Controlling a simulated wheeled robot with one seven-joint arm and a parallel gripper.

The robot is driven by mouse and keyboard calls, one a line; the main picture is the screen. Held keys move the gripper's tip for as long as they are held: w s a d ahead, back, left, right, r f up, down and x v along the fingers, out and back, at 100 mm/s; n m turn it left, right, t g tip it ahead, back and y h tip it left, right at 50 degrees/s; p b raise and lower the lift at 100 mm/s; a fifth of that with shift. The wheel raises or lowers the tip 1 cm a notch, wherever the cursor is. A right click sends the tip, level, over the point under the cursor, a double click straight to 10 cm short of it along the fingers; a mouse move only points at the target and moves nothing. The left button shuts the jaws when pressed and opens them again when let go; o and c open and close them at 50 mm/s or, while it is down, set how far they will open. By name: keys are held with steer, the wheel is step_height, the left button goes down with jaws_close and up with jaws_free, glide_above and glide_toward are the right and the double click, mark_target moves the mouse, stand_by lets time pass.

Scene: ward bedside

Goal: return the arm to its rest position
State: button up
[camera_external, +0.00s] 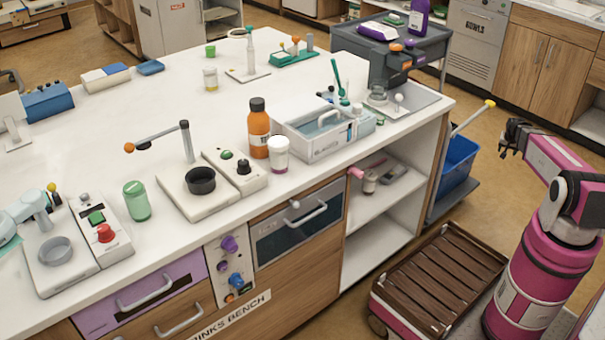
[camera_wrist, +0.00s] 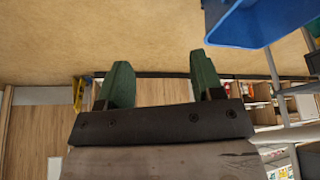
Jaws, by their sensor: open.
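My gripper (camera_external: 507,145) is at the right of the external view, at the end of my pink and black arm. It hangs in free air to the right of the white bench and beyond the slatted cart. In the wrist view my gripper (camera_wrist: 160,85) shows two green fingers standing well apart, with nothing between them. My arm is bent, with the forearm reaching up and to the left from the pink column.
The white bench (camera_external: 100,110) carries bottles, cups and small devices. A slatted cart (camera_external: 440,280) stands between the bench and my column. A blue bin (camera_external: 457,165) sits on a trolley near my gripper; a blue bin also shows in the wrist view (camera_wrist: 250,22).

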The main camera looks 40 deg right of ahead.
steer(key=s+a+f+n+y, duration=0.2)
steer(key=a+f, duration=0.2)
steer(key=a, duration=0.8)
steer(key=w+a+r+n+y, duration=0.1)
steer(key=w+a+n, duration=0.3)
steer(key=a, duration=0.6)
steer(key=w+a+n+y, duration=0.1)
steer(key=w+a+n, duration=0.1)
steer(key=w+a, duration=0.65)
steer(key=s+a+r+n+g, duration=0.1)
steer(key=a+n, duration=0.4)
steer(key=a, duration=2)
steer(key=shift+a+r+g, duration=0.15)
steer(key=shift+r+g, duration=0.25)
steer(key=shift+r, duration=0.25)
